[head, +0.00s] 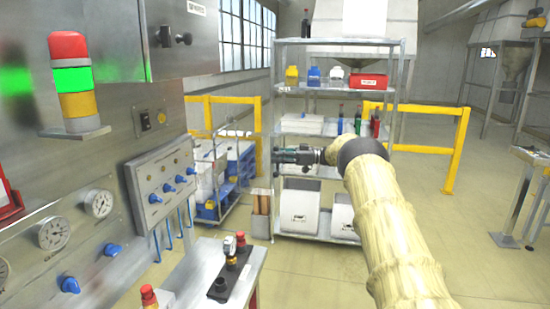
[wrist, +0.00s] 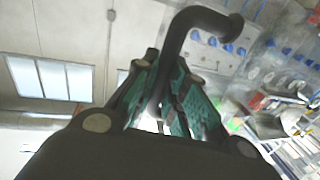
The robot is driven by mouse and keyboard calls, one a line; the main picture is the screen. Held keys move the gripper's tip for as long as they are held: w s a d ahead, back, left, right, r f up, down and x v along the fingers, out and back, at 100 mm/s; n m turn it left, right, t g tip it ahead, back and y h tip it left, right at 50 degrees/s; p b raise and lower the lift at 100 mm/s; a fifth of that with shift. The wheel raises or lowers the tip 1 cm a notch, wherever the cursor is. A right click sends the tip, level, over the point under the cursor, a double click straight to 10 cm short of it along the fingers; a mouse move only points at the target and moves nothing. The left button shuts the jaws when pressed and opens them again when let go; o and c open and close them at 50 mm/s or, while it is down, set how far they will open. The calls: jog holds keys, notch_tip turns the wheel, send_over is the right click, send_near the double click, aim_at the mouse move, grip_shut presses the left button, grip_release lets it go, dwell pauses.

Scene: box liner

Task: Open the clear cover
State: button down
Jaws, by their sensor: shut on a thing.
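My gripper (head: 281,156) reaches leftward in the head view, in front of the tall metal shelf. In the wrist view its green-padded fingers (wrist: 172,85) are closed around a dark, bent bar handle (wrist: 200,18). The bar runs up from between the fingers and curves to the right. The clear cover is hard to make out; its see-through surface seems to lie left of my gripper in the head view, before the cart with blue bins. Its edges, and how far it stands open, cannot be told.
A control panel with blue knobs (head: 163,184) and gauges (head: 54,233) fills the left. A metal table (head: 196,271) with a black button strip (head: 229,276) stands at bottom centre. The metal shelf (head: 330,113) and yellow railings (head: 447,151) stand behind.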

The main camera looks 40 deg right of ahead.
jog(key=shift+s+d, duration=0.1)
jog(key=shift+d, duration=0.05)
jog(key=c, duration=1.9)
grip_release()
jog(key=o, duration=0.4)
jog(key=shift+s+d, duration=0.1)
jog(key=shift+d, duration=0.05)
jog(key=shift+o, duration=0.2)
jog(key=shift+w+f, duration=0.1)
jog(key=shift+w, duration=0.2)
jog(key=v, duration=1.2)
jog(key=shift+d+f, duration=0.25)
jog(key=shift+d, duration=0.2)
jog(key=shift+s+a+r, duration=0.1)
jog(key=shift+r, duration=0.15)
